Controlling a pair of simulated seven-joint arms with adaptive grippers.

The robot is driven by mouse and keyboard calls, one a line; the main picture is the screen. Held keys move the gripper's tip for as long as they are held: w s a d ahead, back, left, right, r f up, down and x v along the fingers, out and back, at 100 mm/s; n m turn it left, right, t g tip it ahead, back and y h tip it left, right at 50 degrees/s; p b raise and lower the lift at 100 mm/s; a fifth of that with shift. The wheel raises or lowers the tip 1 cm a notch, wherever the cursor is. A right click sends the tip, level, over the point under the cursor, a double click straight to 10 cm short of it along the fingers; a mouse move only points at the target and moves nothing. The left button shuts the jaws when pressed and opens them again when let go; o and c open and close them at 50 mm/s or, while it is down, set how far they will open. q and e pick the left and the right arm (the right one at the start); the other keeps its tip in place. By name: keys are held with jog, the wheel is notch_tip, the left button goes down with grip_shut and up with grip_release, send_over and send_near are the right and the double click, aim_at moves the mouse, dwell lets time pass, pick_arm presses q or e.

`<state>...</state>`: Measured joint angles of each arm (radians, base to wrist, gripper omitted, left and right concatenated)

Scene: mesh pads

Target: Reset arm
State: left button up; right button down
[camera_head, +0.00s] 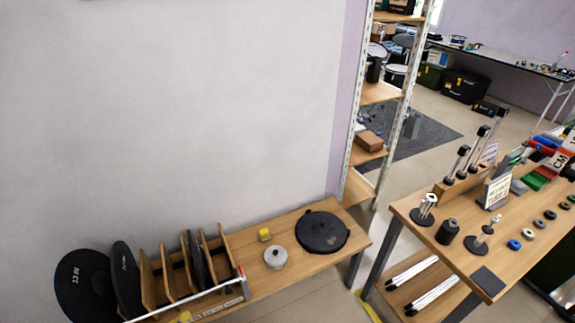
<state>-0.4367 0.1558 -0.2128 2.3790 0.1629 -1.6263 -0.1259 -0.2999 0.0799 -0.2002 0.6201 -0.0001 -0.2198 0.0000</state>
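Neither of my grippers nor my arms show in the camera_head view. The black round pads are at the lower left: a large disc marked like "13 IN" (82,285) stands tilted at the left end. A second black disc (127,280) leans beside it, against a wooden divider rack (168,272). Another dark disc stands between the dividers. A black round pad or lid (322,231) lies flat on the low wooden bench (352,242).
A silver round weight (276,258) and a small yellow block (264,235) sit on the bench. At the right, a wooden table (425,237) holds posts, rings and a dark square pad (488,282). A shelf unit (382,94) stands behind. Floor shows between bench and table.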

pick_arm(q)
jog(key=s+a+r+n+y, duration=0.2)
jog(key=s+a+r+n, duration=0.1)
jog(key=s+a, duration=0.25)
jog(key=s+d+f+g+h, duration=0.1)
jog(key=s+d+f, duration=0.1)
jog(key=f, duration=1)
jog(key=s+d+f+g+h, duration=0.1)
jog(key=d+f, duration=0.1)
jog(key=f, duration=1)
jog(key=s+d+f+g+h, duration=0.1)
jog(key=s+d+f, duration=0.1)
jog(key=f, duration=1)
jog(key=s+f+n+g+h, duration=0.1)
jog(key=s+f+n+g, duration=0.1)
jog(key=s+f, duration=1.4)
jog(key=s+n, duration=0.1)
jog(key=s, duration=0.2)
jog(key=shift+a+g, duration=0.15)
jog(key=shift+g, duration=0.25)
